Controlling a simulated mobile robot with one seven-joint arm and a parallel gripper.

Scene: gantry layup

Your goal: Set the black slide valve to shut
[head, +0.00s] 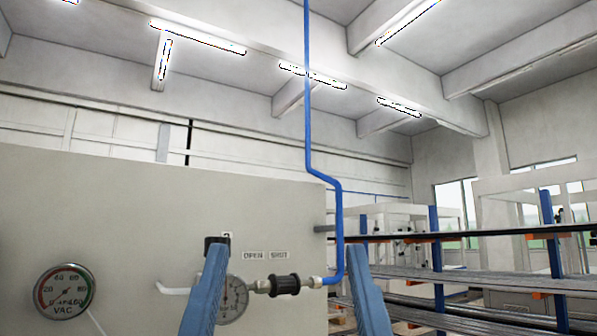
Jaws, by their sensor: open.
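The black slide valve (285,285) is a ribbed black sleeve on a horizontal pipe with metal fittings at both ends. It sits in front of the grey panel, just below the OPEN label (253,255) and the SHUT label (279,255). The sleeve appears below and slightly right of SHUT. My gripper (286,250) shows as two blue fingers rising from the bottom edge. They are wide apart, one on each side of the sleeve in the picture, with nothing between them in grip. I cannot tell how far the fingers are from the valve in depth.
A vacuum gauge (64,291) is on the panel (120,215) at left. A second gauge (234,297) and a black part (212,241) are partly hidden by the left finger. A blue pipe (338,225) rises right of the valve. Racks (470,275) stand at right.

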